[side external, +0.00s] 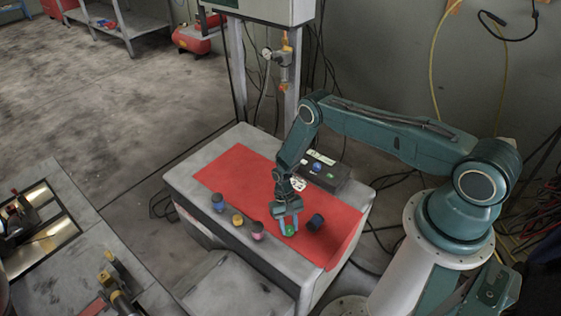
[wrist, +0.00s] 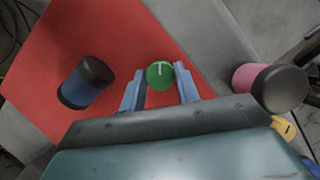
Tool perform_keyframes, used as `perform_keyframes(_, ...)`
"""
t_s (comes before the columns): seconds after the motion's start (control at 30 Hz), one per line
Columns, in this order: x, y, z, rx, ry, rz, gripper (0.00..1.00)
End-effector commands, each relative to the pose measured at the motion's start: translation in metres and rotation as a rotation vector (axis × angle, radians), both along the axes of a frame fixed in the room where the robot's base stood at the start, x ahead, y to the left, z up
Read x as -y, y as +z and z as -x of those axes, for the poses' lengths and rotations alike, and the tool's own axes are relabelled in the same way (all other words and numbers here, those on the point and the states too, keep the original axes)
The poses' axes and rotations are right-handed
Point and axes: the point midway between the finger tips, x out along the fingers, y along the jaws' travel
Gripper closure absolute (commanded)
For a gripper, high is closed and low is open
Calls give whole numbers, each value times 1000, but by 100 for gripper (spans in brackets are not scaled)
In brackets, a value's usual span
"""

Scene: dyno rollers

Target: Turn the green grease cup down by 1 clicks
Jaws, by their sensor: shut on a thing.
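The green grease cup (wrist: 160,75) shows a round green top with a pale line on it in the wrist view. It stands on the red mat, and the side view shows it low between my fingers (side external: 289,231). My gripper (wrist: 160,88) points down at it, with one blue finger on each side. The fingers are shut on the cup. The lower part of the cup is hidden in the wrist view.
A dark cup with a blue band (wrist: 85,82) is close on one side, and a pink one (wrist: 270,87) on the other. A yellow cup (side external: 238,220) and another blue-topped cup (side external: 218,202) stand farther left. A dark box (side external: 325,174) sits behind. The red mat (side external: 240,175) is clear at left.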

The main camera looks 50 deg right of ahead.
Motion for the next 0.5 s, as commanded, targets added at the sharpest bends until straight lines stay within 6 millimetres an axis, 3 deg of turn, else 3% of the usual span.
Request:
perform_keyframes(0.17,0,0,-1,4,0,1,91)
perform_keyframes(0.2,1,0,-1,4,0,1,63)
perform_keyframes(0.3,0,0,-1,3,1,1,47)
perform_keyframes(0.5,0,0,-1,2,2,0,47)
